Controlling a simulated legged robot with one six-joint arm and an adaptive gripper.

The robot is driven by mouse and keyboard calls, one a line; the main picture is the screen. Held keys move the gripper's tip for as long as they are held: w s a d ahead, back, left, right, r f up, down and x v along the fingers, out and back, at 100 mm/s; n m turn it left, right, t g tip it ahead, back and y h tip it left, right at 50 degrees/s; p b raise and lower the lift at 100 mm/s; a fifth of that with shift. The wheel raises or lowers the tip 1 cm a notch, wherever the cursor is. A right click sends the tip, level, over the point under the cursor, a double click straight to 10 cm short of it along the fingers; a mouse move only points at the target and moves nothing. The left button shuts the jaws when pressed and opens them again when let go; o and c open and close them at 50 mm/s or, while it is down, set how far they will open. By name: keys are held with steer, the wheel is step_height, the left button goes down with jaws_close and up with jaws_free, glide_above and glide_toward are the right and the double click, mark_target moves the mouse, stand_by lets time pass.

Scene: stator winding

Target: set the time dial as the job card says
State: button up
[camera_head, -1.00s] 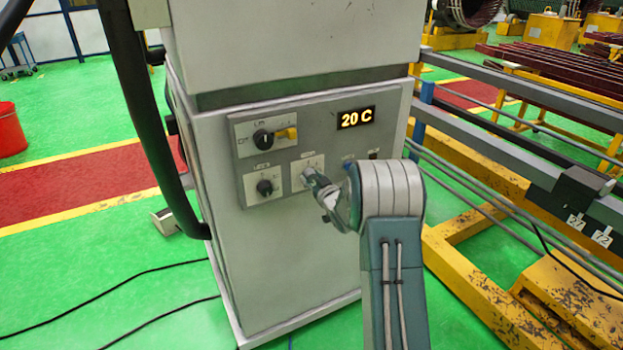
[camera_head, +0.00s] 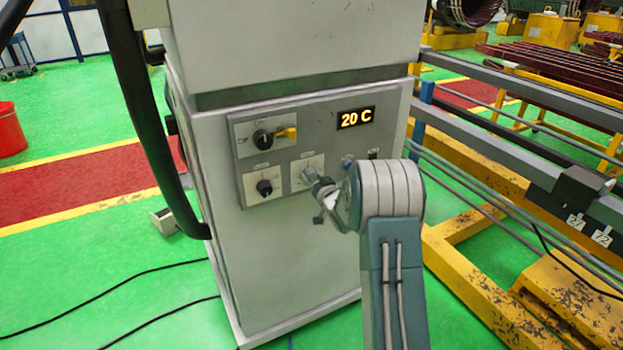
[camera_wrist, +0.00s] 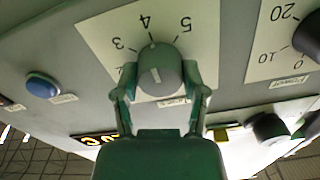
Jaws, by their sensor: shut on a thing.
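The time dial (camera_wrist: 160,72) is a grey round knob on a white scale plate. In the wrist view, the numbers 3, 4 and 5 show upside down around it. Its white mark (camera_wrist: 153,44) stands near the 4. My gripper (camera_wrist: 159,80) is shut on the knob, one finger on each side. In the head view, my gripper (camera_head: 320,189) reaches the white plate (camera_head: 304,172) at the panel's lower middle, and my wrist hides most of the knob. I cannot make out a job card in either view.
Left of the plate is another black dial (camera_head: 264,187), its scale showing 0, 10 and 20 in the wrist view. A display (camera_head: 356,118) reads 20 C. A blue button (camera_wrist: 42,86) is close by.

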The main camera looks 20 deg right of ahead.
steer(key=shift+s+f, duration=0.1)
steer(key=shift+f, duration=0.35)
steer(key=o, duration=1.1)
steer(key=shift+o, duration=0.2)
steer(key=shift+r, duration=0.2)
steer(key=shift+r, duration=0.1)
steer(key=s, duration=1.1)
steer(key=shift+s+d, duration=0.2)
steer(key=shift+s, duration=0.15)
